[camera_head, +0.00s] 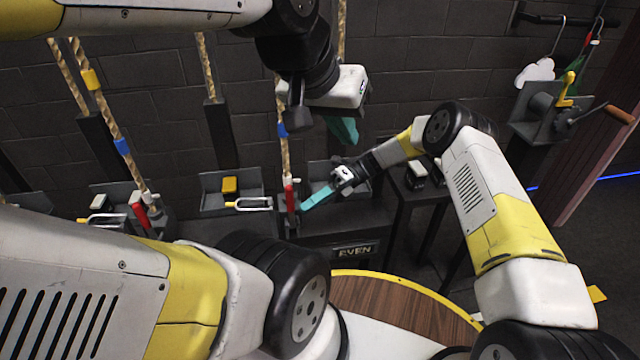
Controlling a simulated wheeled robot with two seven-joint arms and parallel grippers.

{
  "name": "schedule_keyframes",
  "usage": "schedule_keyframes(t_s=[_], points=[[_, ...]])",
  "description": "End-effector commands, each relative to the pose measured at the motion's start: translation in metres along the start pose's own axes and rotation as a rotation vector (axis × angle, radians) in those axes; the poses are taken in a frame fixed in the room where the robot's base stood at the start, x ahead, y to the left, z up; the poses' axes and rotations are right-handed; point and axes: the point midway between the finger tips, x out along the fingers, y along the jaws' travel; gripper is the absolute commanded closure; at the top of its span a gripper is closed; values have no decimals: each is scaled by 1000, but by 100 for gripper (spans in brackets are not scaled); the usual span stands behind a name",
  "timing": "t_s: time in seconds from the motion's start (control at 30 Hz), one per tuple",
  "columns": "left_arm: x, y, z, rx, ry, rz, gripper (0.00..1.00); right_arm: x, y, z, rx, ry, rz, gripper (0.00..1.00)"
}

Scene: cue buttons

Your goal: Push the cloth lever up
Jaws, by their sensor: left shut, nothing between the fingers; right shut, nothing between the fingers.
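No lever in view is plainly marked as the cloth lever. A yellow lever (567,90) stands upright on a grey mount at the right, below a hanging white cloud shape. A red lever (289,194) stands at the foot of a rope near the middle, and another red lever (139,211) is further left. My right gripper (304,207) is shut and empty, its teal fingertips just right of the middle red lever; I cannot tell if they touch. My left gripper (345,136) is shut and empty, pointing down higher up, away from the levers.
A yellow block (230,185) sits on a wall shelf beside a metal fork. Ropes with coloured bands hang along the dark brick wall. A sign reading "EVEN" (354,251) is below. A crank with an orange handle (620,113) juts out at the right.

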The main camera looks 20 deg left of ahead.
Motion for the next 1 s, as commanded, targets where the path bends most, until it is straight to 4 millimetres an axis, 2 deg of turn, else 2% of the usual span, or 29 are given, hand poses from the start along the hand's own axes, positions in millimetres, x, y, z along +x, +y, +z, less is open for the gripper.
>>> schedule_keyframes(t_s=[0.3,0.43,0.6,1.0], points=[[0,0,0,0,-1,0,100,-56,-11,-4,3,2,0,100],[0,0,0,0,-1,0,100,-69,-13,-4,2,2,2,100],[0,0,0,0,-1,0,100,-77,-14,-5,4,4,2,100],[0,0,0,0,-1,0,100,-77,-14,-5,4,5,3,100]])
